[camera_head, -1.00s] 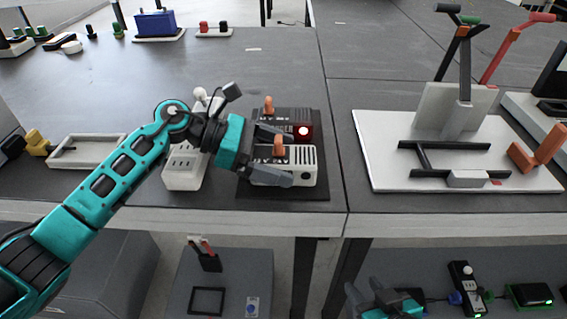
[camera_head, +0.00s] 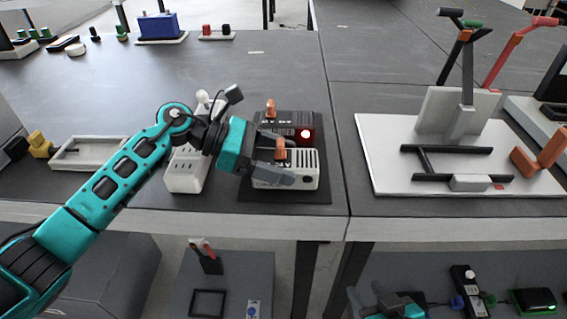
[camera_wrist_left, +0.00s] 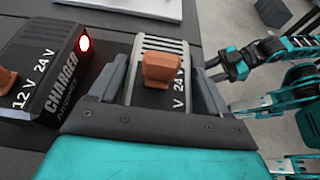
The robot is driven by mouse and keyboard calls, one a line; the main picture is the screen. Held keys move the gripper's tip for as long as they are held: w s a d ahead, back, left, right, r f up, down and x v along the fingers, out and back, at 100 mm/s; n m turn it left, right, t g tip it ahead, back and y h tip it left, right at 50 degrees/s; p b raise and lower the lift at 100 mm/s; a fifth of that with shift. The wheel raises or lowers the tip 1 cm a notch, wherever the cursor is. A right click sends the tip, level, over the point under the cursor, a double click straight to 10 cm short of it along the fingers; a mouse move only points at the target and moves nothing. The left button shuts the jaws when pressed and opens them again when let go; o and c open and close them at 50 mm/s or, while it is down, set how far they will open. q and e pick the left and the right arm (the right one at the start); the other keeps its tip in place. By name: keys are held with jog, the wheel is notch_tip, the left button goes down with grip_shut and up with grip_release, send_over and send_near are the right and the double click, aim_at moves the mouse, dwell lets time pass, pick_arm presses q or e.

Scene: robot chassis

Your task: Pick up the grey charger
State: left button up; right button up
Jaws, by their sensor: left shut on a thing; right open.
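The grey charger (camera_head: 305,168), light grey with a slotted end and an orange knob (camera_head: 281,153), sits on a black mat at the table's front edge. My left gripper (camera_head: 280,164) is shut on it, with one finger along each side. In the left wrist view the grey charger (camera_wrist_left: 160,88) lies between the two fingers (camera_wrist_left: 165,85), its knob facing the camera. A black charger (camera_head: 290,128) with a glowing red light stands just behind it; it also shows in the wrist view (camera_wrist_left: 55,70). My right gripper (camera_head: 385,300) is low at the bottom edge, open, partly cut off.
A white power strip (camera_head: 187,168) is left of the mat (camera_head: 285,198), under my left arm. A shallow grey tray (camera_head: 90,153) lies further left. A white board (camera_head: 385,175) with a stand and black bars is on the right. The table's middle back is clear.

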aim_at(280, 143)
pick_arm(q)
jog(key=shift+r, duration=0.2)
notch_tip(280, 143, up, 20)
jog(key=p, duration=0.2)
jog(key=shift+p, duration=0.4)
jog(key=shift+f, duration=0.1)
jog(key=shift+f, duration=0.1)
